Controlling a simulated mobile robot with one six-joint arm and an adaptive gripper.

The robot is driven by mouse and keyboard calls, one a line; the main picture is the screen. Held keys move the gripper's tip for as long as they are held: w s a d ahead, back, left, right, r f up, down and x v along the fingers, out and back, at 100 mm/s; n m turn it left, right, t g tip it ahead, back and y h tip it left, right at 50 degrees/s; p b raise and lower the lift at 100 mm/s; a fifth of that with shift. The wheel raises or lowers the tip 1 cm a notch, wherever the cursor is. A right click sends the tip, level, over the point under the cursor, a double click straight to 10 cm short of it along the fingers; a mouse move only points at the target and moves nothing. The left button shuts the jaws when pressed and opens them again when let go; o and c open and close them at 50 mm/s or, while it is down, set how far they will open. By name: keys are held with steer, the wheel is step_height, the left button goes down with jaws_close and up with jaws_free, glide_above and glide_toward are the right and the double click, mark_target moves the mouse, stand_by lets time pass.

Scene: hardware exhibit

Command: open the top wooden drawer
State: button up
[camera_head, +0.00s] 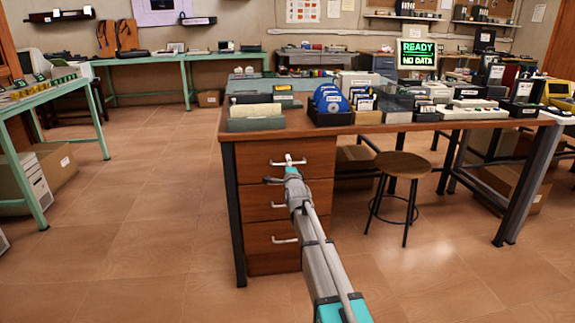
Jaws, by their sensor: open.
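A wooden drawer unit stands under the left end of the desk, with several drawers stacked in it. The top wooden drawer (262,152) looks closed, flush with the front of the unit. Its pale handle (289,161) shows just above my gripper. My gripper (280,178) is open, at the far end of my arm, in front of the drawer fronts and a little below the top handle. It looks empty. Whether it touches the handle cannot be told. My arm hides part of the lower drawers (262,233).
The desk top (415,125) carries trays, a rack of blue discs (330,98) and boxes. A dark desk leg (232,215) stands left of the drawers. A round stool (403,165) stands to the right. The tiled floor (150,220) on the left is clear.

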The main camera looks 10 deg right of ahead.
jaws_close()
steer(key=shift+a, duration=0.1)
steer(key=shift+s, duration=0.15)
